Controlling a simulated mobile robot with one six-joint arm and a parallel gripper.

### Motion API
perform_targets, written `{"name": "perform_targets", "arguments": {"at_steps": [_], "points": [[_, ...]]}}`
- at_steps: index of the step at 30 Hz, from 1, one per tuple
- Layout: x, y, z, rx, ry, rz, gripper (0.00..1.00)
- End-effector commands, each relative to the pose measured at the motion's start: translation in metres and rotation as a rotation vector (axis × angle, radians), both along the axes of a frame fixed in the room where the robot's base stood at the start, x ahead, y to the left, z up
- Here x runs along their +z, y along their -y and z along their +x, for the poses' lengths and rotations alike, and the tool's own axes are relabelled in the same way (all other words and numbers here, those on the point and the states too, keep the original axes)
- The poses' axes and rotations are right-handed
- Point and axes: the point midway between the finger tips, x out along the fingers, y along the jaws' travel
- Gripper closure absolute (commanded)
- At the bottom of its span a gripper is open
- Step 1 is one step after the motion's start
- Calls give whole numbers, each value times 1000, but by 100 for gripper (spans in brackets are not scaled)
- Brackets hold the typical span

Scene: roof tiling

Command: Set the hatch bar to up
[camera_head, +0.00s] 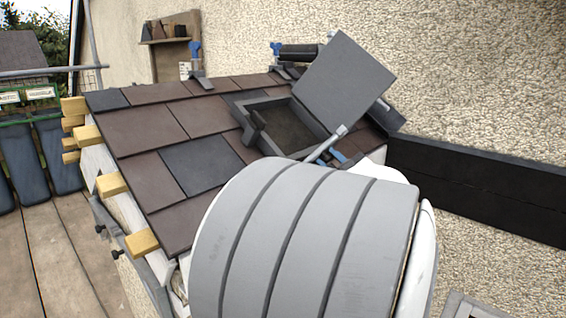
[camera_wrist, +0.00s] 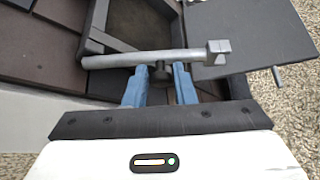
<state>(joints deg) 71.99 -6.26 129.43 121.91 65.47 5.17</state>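The hatch bar (camera_wrist: 125,60) is a grey round bar with a block-like end at the right. In the wrist view it lies crosswise over the near edge of the hatch frame (camera_wrist: 97,22). In the head view the bar (camera_head: 325,144) slants beside the frame (camera_head: 312,142). The hatch lid (camera_wrist: 245,35) stands open; it also shows in the head view (camera_head: 345,80). My gripper (camera_wrist: 160,72) is open at the bar. Its blue fingers are on either side of a dark stub (camera_wrist: 160,73) under the bar, with small gaps visible. My arm mostly hides the gripper in the head view.
Brown and dark slate tiles (camera_head: 155,130) cover the roof around the hatch. The rough wall (camera_head: 480,60) rises behind, with a dark band (camera_head: 480,188) at right. A small handle (camera_wrist: 277,76) sticks out near the lid. Yellow batten ends (camera_head: 112,185) project at the left edge.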

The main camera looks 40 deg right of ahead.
Motion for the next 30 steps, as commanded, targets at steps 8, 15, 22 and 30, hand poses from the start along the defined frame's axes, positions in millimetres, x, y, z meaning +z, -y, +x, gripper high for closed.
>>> {"name": "perform_targets", "arguments": {"at_steps": [8,15,22,30], "points": [[-1,2,-2,-7,-2,3,57],[-1,2,-5,-11,-2,5,57],[-5,-8,-35,-15,-2,6,57],[-12,-21,-68,-12,-2,4,57]]}}
